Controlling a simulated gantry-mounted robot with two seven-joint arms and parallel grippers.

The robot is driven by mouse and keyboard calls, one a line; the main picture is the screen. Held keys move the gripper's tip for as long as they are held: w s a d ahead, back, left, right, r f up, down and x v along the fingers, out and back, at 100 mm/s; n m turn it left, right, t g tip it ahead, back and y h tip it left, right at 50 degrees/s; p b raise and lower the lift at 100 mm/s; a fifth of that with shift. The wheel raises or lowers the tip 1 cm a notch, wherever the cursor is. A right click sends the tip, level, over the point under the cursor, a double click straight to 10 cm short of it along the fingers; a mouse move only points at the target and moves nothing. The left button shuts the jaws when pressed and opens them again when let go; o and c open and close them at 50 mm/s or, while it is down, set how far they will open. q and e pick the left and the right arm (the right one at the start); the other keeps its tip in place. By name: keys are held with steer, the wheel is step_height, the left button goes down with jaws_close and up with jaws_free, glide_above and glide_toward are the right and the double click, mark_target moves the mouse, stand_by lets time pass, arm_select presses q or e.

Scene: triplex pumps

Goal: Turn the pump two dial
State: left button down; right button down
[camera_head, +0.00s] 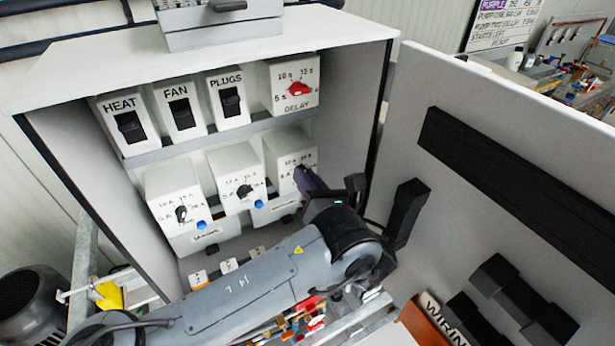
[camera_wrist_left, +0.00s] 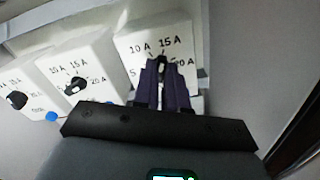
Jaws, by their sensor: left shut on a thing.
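Three white boxes with black dials and amp markings sit in the cabinet's middle row: a left dial (camera_head: 181,213), a middle dial (camera_head: 244,190) and a right box (camera_head: 284,150). Which one belongs to pump two cannot be read. My left gripper (camera_head: 306,178) reaches to the right box. In the left wrist view its purple fingers (camera_wrist_left: 161,72) are shut on the right dial (camera_wrist_left: 160,60), whose tip points up near the 15 A mark. The middle dial (camera_wrist_left: 75,86) and left dial (camera_wrist_left: 16,100) stand free beside it. My right gripper is not in view.
Above are HEAT (camera_head: 129,125), FAN (camera_head: 180,114) and PLUGS (camera_head: 231,101) switches and a red DELAY dial (camera_head: 296,89). The cabinet's right wall and open door (camera_head: 400,130) are close to my left arm. Blue buttons (camera_head: 201,226) sit below the dials.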

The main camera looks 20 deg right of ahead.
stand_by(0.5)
arm_select(q)
steer(key=c, duration=1.2)
jaws_free()
steer(key=shift+s+d+p, duration=0.15)
steer(key=shift+s+p, duration=0.1)
steer(key=shift+s, duration=1.55)
steer(key=shift+s+d+p, duration=0.2)
steer(key=shift+s, duration=1.55)
steer(key=shift+s+d+p, duration=0.15)
steer(key=shift+s+p, duration=0.1)
steer(key=shift+s, duration=1.55)
